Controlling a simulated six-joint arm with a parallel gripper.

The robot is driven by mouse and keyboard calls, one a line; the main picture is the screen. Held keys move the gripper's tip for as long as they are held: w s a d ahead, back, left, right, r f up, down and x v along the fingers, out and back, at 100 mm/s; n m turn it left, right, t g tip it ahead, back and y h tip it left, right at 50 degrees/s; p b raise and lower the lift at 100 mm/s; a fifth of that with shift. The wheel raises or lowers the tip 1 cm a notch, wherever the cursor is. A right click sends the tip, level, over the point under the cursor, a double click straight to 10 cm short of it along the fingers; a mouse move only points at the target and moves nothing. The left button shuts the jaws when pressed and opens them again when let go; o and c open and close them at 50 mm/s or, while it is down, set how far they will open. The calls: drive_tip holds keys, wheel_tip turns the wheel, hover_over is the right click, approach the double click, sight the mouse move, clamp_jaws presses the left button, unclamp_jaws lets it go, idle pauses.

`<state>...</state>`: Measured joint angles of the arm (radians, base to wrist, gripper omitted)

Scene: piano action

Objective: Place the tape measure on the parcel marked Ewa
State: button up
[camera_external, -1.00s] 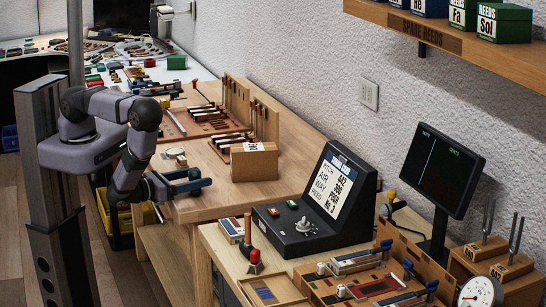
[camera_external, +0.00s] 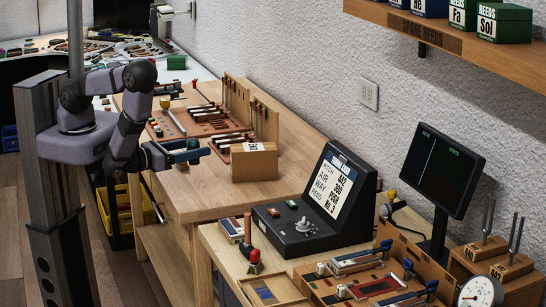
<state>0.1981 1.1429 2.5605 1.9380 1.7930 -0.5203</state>
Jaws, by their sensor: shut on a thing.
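My gripper (camera_external: 190,151) is over the near left part of the wooden bench, a little left of a tan box. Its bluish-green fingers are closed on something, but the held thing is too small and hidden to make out. I cannot pick out the tape measure with certainty. The tan box (camera_external: 254,165) stands upright on the bench with a small white label at its top.
A tool rack (camera_external: 238,98) and rows of tools stand behind the box. A small yellow thing (camera_external: 165,102) lies farther back. A black console (camera_external: 318,205) is to the right. Bare bench top (camera_external: 215,199) lies in front of the box.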

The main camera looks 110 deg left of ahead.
drive_tip(key=shift+s+a, duration=0.15)
drive_tip(key=shift+a, duration=0.1)
drive_tip(key=w+a+r+n+g+y+b, duration=0.1)
drive_tip(key=a+r+n+g+y, duration=0.2)
drive_tip(key=a+r, duration=0.4)
drive_tip(key=a+r+n+g+b, duration=0.15)
drive_tip(key=a+r+g, duration=0.3)
drive_tip(key=a, duration=0.45)
drive_tip(key=m+t+h, duration=0.1)
drive_tip(key=m+t, duration=0.1)
drive_tip(key=t, duration=0.2)
hover_over(254, 147)
drive_tip(key=f, duration=0.1)
drive_tip(key=shift+f+p, duration=1.75)
drive_tip(key=shift+f, duration=3.35)
